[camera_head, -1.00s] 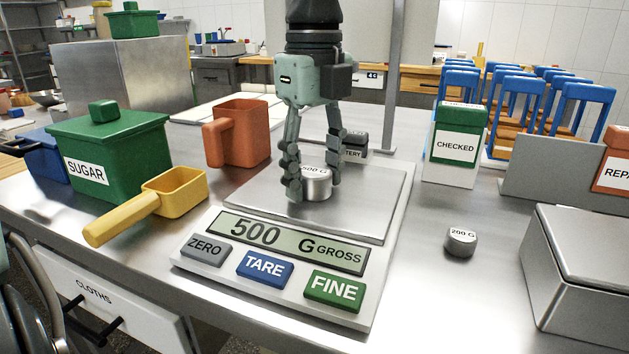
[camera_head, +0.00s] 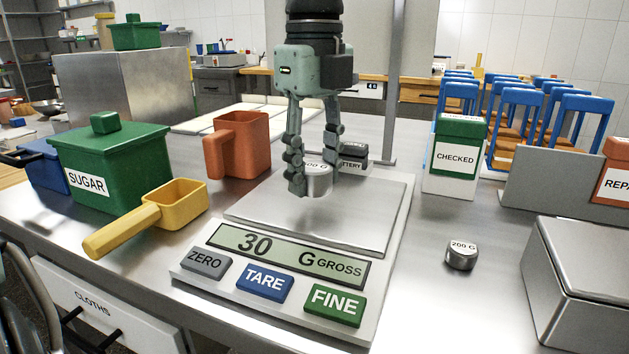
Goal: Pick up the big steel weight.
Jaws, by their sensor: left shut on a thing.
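The big steel weight (camera_head: 318,183) is a short shiny cylinder, its top label partly hidden by a finger. My left gripper (camera_head: 314,175) comes down from above and is shut on the weight, one finger on each side. The weight appears just above the steel pan of the scale (camera_head: 300,232). The scale display (camera_head: 288,254) reads 30 G gross. A smaller steel weight (camera_head: 461,256) marked 200 G stands on the table right of the scale. My right gripper is not in view.
A green sugar box (camera_head: 110,160), a yellow scoop (camera_head: 180,204) and an orange mug (camera_head: 243,150) stand left of the scale. A battery box (camera_head: 354,157) is behind the gripper. A checked box (camera_head: 456,158) and a steel box (camera_head: 585,270) stand right.

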